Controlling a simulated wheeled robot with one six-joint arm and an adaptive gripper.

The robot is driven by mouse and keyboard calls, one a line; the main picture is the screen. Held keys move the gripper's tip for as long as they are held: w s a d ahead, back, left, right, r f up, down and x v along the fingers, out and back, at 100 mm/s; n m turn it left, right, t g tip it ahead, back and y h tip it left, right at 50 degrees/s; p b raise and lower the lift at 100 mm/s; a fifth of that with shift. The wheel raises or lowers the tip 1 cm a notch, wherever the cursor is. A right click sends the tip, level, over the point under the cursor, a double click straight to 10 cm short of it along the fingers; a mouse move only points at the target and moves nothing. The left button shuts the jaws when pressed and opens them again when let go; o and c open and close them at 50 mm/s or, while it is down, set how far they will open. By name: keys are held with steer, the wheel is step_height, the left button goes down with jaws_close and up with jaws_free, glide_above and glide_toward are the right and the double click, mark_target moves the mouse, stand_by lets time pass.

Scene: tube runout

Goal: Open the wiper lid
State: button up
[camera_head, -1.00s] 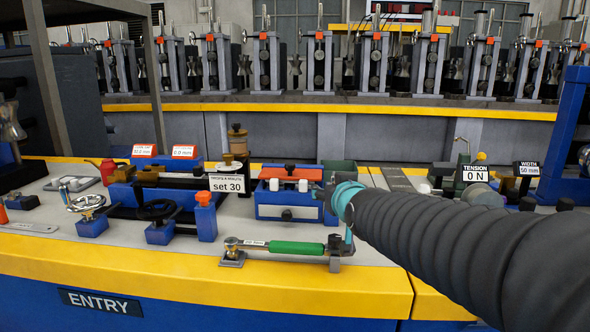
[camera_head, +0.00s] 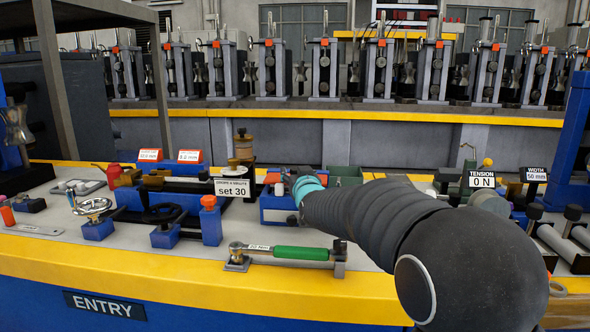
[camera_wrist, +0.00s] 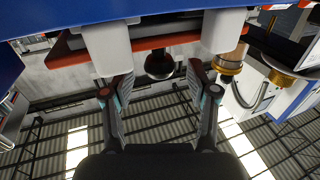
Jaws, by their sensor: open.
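The wiper is a blue box (camera_head: 277,208) in the middle of the bench in the head view, its right part hidden behind my arm. In the wrist view the red lid (camera_wrist: 90,52) crosses the top as a strip between two white blocks (camera_wrist: 112,48). A dark round knob (camera_wrist: 159,65) sticks out from the lid. My gripper (camera_wrist: 160,90) is open, with a finger on either side of the knob in the picture. I see no contact; the gripper is hidden in the head view.
A green-handled tool (camera_head: 300,253) lies in front of the wiper. A "set 30" sign (camera_head: 232,188) and a brass cup (camera_head: 243,146) stand left of it. A brass-coloured cylinder (camera_wrist: 231,60) is right of the lid in the wrist view. The TENSION display (camera_head: 482,180) is to the right.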

steer(key=shift+x, duration=1.15)
jaws_close()
